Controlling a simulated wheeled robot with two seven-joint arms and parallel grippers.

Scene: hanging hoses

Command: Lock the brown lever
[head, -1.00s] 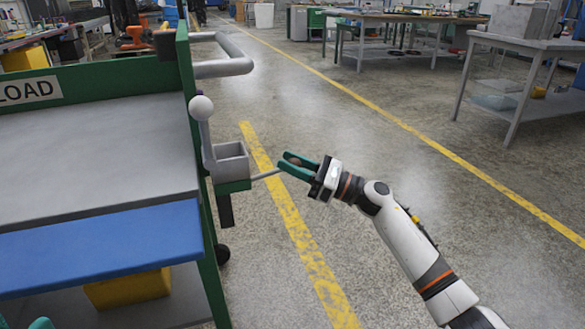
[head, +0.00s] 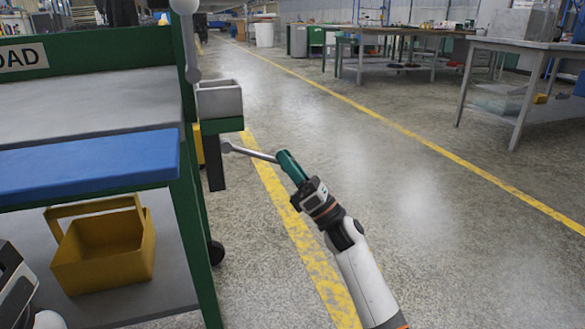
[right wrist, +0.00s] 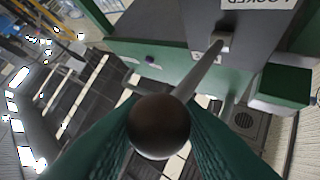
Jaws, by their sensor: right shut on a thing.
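The brown lever has a grey rod (head: 252,153) that reaches out from the green cart's side, sloping down to the right in the head view. Its round brown knob (right wrist: 160,127) fills the middle of the right wrist view. My right gripper (head: 282,157) is shut on this knob, with one green finger on each side. In the head view the fingers hide the knob. The rod's far end meets a small grey mount (right wrist: 222,42) on a grey panel. An upside-down label (right wrist: 258,3), apparently reading LOCKED, is beside it. My left gripper is not in view.
A yellow basket (head: 105,250) stands on the cart's lower shelf. The floor right of the cart is clear up to the workbenches (head: 545,45).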

